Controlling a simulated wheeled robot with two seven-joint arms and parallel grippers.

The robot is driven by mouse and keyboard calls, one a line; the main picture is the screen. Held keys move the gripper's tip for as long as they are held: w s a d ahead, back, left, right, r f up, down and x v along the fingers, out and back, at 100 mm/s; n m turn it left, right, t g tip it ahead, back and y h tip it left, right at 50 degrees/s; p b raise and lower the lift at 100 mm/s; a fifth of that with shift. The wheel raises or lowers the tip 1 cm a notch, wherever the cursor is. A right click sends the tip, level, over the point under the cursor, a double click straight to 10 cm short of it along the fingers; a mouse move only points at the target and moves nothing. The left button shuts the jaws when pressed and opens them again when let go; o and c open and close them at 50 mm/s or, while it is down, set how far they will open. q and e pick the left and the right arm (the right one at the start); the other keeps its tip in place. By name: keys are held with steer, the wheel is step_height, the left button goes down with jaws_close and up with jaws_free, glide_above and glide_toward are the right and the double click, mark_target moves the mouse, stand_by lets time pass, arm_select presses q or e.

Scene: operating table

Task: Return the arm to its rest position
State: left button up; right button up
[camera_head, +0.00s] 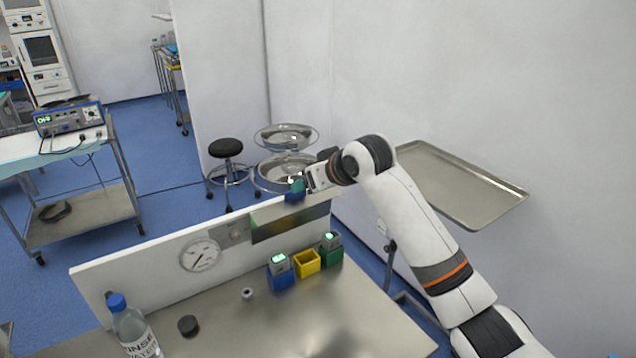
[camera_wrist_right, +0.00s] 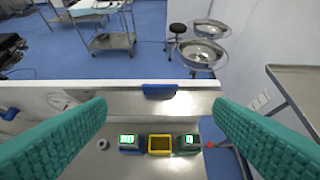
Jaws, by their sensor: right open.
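My right arm (camera_head: 420,225) reaches in from the lower right in the head view. Its gripper (camera_head: 298,187) is above the top edge of the upright white panel, near a small blue piece (camera_head: 292,197). In the right wrist view the gripper (camera_wrist_right: 160,125) has its two teal ribbed fingers wide apart with nothing between them. The blue piece (camera_wrist_right: 160,91) on the panel edge shows beyond the fingers. My left gripper is not in view.
The metal table (camera_head: 330,320) holds a blue holder (camera_head: 282,280), a yellow holder (camera_head: 307,263), a green holder (camera_head: 331,256), a black disc (camera_head: 188,326), a small ring (camera_head: 247,293) and a bottle (camera_head: 132,330). A metal tray (camera_head: 465,185) stands behind my arm.

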steer(key=shift+s+d+r, duration=0.1)
steer(key=shift+s+r, duration=0.05)
steer(key=shift+s, duration=0.05)
